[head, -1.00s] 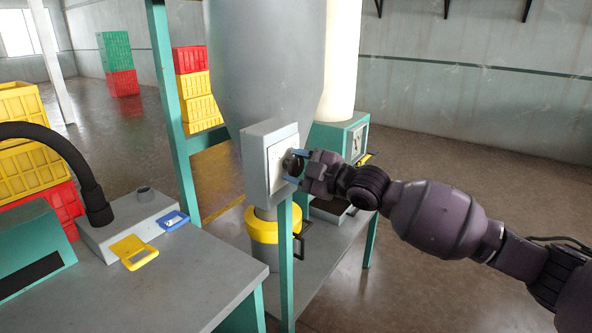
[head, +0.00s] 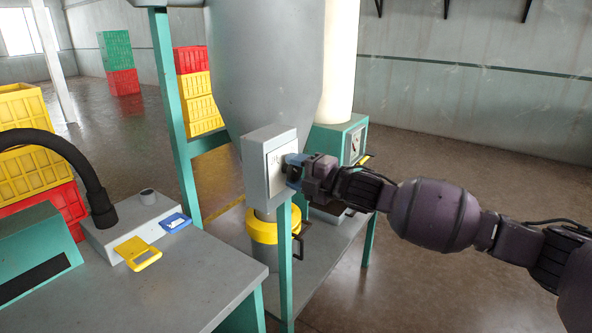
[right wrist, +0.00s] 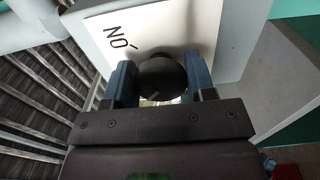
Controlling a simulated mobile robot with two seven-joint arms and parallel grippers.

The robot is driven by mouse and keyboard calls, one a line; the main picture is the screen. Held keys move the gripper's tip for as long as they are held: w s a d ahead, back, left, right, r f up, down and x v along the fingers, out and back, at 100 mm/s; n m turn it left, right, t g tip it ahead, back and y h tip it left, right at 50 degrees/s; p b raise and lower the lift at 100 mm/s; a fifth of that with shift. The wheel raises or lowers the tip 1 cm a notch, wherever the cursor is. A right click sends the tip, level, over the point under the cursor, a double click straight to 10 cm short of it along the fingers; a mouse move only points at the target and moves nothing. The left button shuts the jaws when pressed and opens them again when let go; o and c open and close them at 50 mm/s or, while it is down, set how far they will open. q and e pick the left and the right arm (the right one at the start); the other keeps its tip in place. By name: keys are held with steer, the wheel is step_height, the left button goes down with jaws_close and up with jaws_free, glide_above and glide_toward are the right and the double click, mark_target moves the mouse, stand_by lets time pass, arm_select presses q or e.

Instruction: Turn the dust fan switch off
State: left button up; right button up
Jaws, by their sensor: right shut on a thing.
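The dust fan switch is a dark round knob (right wrist: 162,74) on the white face of a grey box (head: 256,173), fixed in front of the big grey hopper (head: 262,65). An upside-down "ON" mark (right wrist: 116,38) shows on the white face in the right wrist view. My right gripper (head: 289,167) is at the face, and its blue fingers (right wrist: 160,80) are shut on the knob, one on each side. In the head view the gripper hides most of the knob. I cannot tell which position the knob points to. My left gripper is not in view.
A yellow-collared drum (head: 262,228) stands below the hopper. A teal machine (head: 340,138) stands behind. The floor to the right is clear.

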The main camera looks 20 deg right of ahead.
steer(key=shift+f, duration=0.1)
stand_by(0.3)
steer(key=o, duration=0.9)
steer(key=v, duration=1)
steer(key=shift+s+d+p, duration=0.25)
steer(key=shift+s+p, duration=0.05)
steer(key=shift+s, duration=0.05)
